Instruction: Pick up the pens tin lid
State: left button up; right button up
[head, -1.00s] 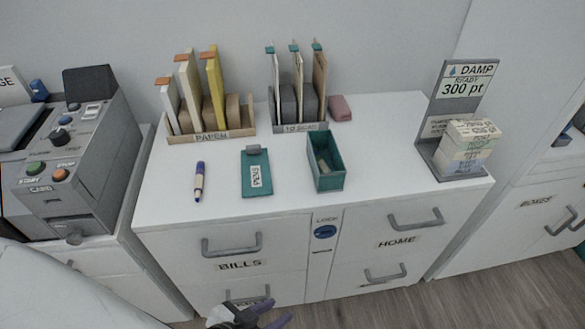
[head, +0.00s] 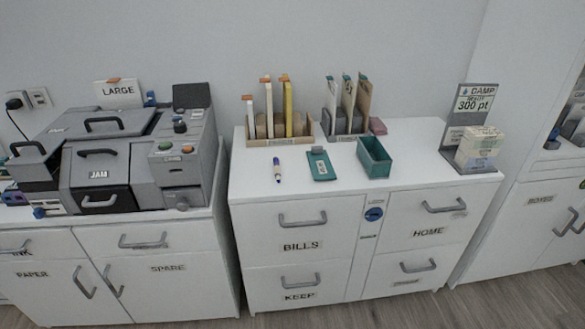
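The pens tin lid (head: 321,165) is a flat teal plate with a white label and a small grey knob at its far end. It lies on the white desk top, left of the open teal tin (head: 374,157). The tin stands upright; its contents are hard to see from here. A blue and cream pen (head: 277,171) lies to the left of the lid. Neither of my grippers shows in the head view now.
A paper sorter (head: 280,139) and a second sorter (head: 345,136) stand behind the lid. A pink block (head: 377,126) sits beside them. A grey stand (head: 470,116) with a stack of labelled blocks (head: 479,148) is at the right. Grey machines (head: 100,172) fill the left cabinet.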

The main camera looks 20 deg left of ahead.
aim_at(320, 163)
jog(key=u, duration=0.95)
jog(key=i, duration=0.35)
jog(key=u, duration=0.05)
